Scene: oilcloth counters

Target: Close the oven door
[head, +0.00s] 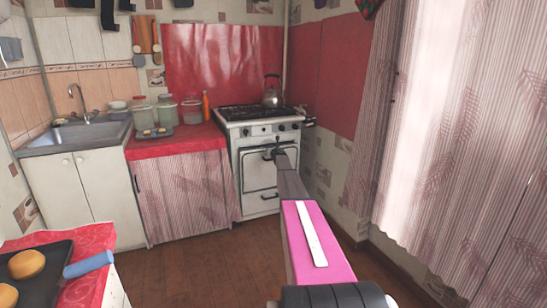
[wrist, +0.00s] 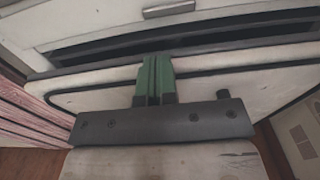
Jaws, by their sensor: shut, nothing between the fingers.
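The white oven (head: 234,157) stands against the back wall, with a gas hob and a row of knobs on top. Its front door (head: 252,178) is white with a dark outline, partly covered by my arm in the head view. In the wrist view, the white door panel (wrist: 90,95) fills the middle, with a dark gap above it. How far the door stands open is hard to tell. My gripper (wrist: 155,66) has green fingers, pressed together and empty, in front of the panel; contact is unclear. In the head view, my gripper (head: 277,147) is below the knobs.
A red-topped counter (head: 187,138) with a striped curtain adjoins the oven on the left, with jars on it. A kettle (head: 272,93) sits on the hob. A near counter with a dark tray (head: 50,262) stands at lower left. Brown floor (head: 190,262) is clear between.

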